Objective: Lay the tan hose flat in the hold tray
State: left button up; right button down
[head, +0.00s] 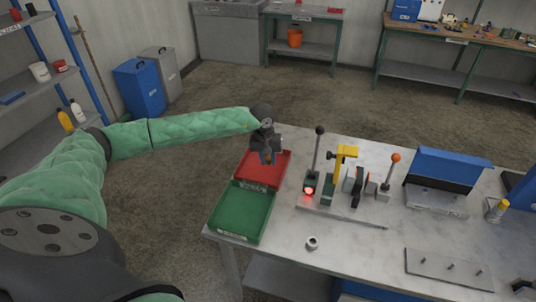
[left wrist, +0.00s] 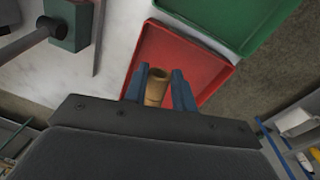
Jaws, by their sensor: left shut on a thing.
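My left gripper (head: 267,157) is over the red tray (head: 280,172) at the left end of the workbench. Its blue fingers (left wrist: 158,84) are shut on a short tan hose (left wrist: 155,92) in the left wrist view. The hose's open round end faces out past the fingertips, and its other end is hidden by the gripper body. I cannot tell whether the hose touches the tray floor. A green tray (head: 241,212) sits directly in front of the red one; both look empty otherwise. The tray labels are too small to read. My right gripper is not in view.
Right of the trays stands a fixture with levers, a yellow clamp (head: 342,160) and a lit red lamp (head: 309,190). A small metal ring (head: 312,243) lies on the bench front. A pegged plate (head: 449,268) and a blue-lidded box (head: 446,170) are further right.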

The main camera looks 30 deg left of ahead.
pick_arm(q)
notch_tip(320, 180, down, 5)
jog(key=shift+f, duration=0.1)
jog(key=shift+f+b, duration=0.3)
jog(key=shift+f, duration=1.6)
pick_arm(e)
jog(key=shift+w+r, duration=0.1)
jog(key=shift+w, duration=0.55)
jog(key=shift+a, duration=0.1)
pick_arm(q)
jog(key=o, duration=1.1)
jog(key=shift+r, duration=0.15)
jog(key=shift+r+b, duration=0.3)
jog(key=shift+b, duration=0.1)
jog(key=shift+s+a+r+b, duration=0.15)
jog(key=shift+r+b, duration=0.65)
jog(key=shift+r, duration=0.95)
jog(key=shift+s+a+r+b, duration=0.15)
jog(key=shift+r+b, duration=0.6)
jog(key=shift+r, duration=0.95)
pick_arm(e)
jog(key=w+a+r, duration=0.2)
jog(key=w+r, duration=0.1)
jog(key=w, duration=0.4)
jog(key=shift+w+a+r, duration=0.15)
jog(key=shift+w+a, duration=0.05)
